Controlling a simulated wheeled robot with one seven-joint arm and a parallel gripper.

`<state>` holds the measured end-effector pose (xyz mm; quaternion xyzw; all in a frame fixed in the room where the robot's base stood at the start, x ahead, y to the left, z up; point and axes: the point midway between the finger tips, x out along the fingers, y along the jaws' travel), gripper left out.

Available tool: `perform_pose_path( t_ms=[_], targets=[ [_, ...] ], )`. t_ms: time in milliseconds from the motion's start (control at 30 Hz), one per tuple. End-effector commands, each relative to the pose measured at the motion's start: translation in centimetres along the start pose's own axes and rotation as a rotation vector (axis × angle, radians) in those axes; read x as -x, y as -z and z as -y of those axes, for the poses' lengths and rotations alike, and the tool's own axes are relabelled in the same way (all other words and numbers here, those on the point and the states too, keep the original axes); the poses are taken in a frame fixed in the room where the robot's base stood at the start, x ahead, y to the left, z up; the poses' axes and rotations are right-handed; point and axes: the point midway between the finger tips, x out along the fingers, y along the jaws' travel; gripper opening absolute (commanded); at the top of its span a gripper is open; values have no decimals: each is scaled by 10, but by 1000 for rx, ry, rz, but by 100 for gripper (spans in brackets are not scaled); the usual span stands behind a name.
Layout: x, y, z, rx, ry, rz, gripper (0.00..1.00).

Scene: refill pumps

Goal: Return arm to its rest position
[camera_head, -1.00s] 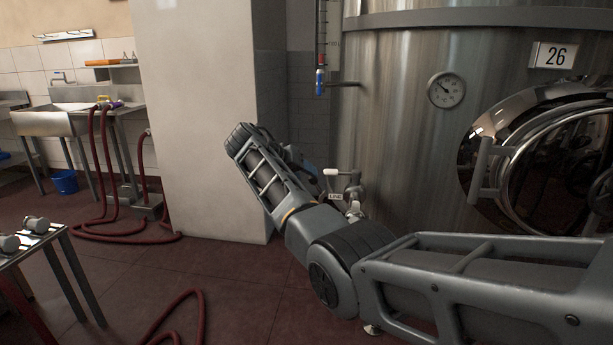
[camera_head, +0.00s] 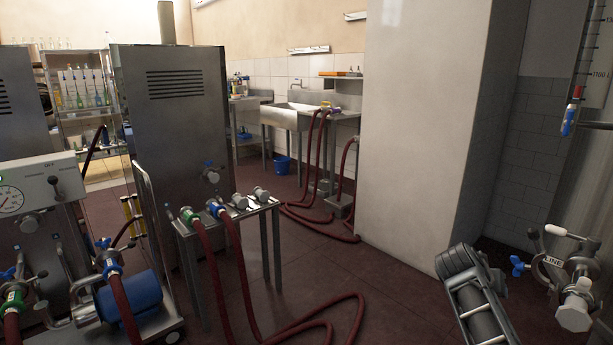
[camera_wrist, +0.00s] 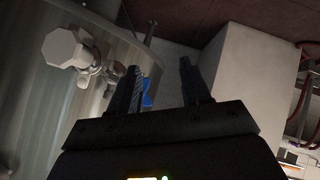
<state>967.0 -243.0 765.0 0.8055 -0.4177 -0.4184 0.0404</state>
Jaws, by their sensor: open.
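My gripper (camera_wrist: 160,68) shows in the wrist view with its two dark fingers apart and nothing between them. In the head view only a grey part of my arm shows at the lower right, in front of the white pillar (camera_head: 425,110); my gripper's fingers are not visible there. The tank valve (camera_head: 575,300), with a white-tipped lever and a blue handle, is to the right of my arm. The wrist view shows a metal valve fitting (camera_wrist: 75,50) left of the fingers, apart from them.
A small metal table (camera_head: 228,215) holds hose couplings at centre left. A pump cart with a blue motor (camera_head: 135,298) stands at lower left. Red hoses (camera_head: 345,310) lie on the floor. A sink (camera_head: 295,117) is at the back. Some floor (camera_head: 400,285) before the pillar is clear.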

Motion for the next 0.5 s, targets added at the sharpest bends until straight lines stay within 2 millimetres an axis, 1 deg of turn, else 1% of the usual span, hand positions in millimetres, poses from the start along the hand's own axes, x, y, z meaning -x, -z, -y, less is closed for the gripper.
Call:
perform_pose_path(
  t_ms=[33, 67, 100, 167, 200, 267, 300, 367, 400, 467, 500],
  targets=[
    [-2, -28, 9, 24, 39, -10, 47],
    [-2, -42, 14, 36, 63, -20, 47],
    [-2, -61, 19, 53, 95, -31, 47],
    [0, -88, 26, 73, 141, -51, 47],
    [2, -106, 30, 86, 172, -63, 47],
    [6, -133, 34, 103, 217, -81, 47],
    [10, -150, 36, 115, 246, -94, 47],
    [18, -176, 38, 129, 291, -115, 47],
    [24, -193, 38, 138, 320, -128, 47],
    [33, -218, 37, 150, 361, -147, 47],
    [41, -233, 35, 155, 389, -161, 47]
  ],
)
